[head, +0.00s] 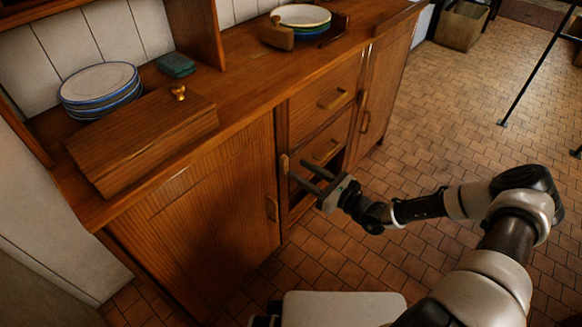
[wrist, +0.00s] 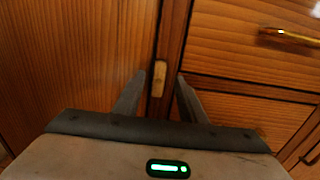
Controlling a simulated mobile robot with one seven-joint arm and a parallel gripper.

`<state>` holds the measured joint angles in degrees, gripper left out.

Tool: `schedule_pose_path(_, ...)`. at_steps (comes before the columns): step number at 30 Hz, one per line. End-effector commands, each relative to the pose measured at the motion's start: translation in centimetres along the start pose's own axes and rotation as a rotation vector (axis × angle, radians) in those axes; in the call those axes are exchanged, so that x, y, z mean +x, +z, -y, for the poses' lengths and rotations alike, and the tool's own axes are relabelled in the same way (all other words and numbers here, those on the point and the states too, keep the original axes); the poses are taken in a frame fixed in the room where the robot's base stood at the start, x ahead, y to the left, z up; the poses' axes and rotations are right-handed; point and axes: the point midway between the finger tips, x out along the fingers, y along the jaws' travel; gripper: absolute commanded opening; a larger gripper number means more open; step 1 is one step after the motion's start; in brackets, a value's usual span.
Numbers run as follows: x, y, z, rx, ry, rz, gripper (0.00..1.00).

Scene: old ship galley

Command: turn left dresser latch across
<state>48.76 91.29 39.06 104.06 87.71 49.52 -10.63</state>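The left dresser latch (head: 284,164) is a small pale tab on the post between the left door (head: 215,205) and the drawers. In the wrist view the latch (wrist: 158,78) stands upright, long side vertical. My gripper (head: 299,169) is open, its two fingers pointing at the dresser front. In the wrist view the latch shows between the fingertips, one on each side, with no clear contact. I cannot tell how much depth is left between tips and latch. The left door is shut, with a brass handle (head: 272,208).
A second latch (head: 362,98) and door are at the right. Brass drawer handles (head: 333,99) stick out beside my gripper. The dresser top holds a wooden box (head: 145,140), stacked plates (head: 100,88) and a green block (head: 176,65). The tiled floor (head: 445,90) at right is largely open.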

Motion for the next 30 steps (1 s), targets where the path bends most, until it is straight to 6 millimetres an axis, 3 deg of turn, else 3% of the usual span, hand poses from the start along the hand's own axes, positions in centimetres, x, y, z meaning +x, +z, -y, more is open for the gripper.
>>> schedule_pose_path(3, 2.2, -0.2, -0.1, 0.000, 0.002, 0.001, 0.38)
schedule_pose_path(9, 4.3, -0.1, 0.0, -0.001, 0.001, 0.000, 0.38)
schedule_pose_path(20, 4.7, 0.0, 0.0, -0.001, 0.001, 0.000, 0.38)
schedule_pose_path(26, 4.7, 0.0, 0.0, -0.001, 0.001, 0.000, 0.04)
schedule_pose_path(30, 4.7, 0.0, 0.0, 0.000, 0.001, 0.000, 0.00)
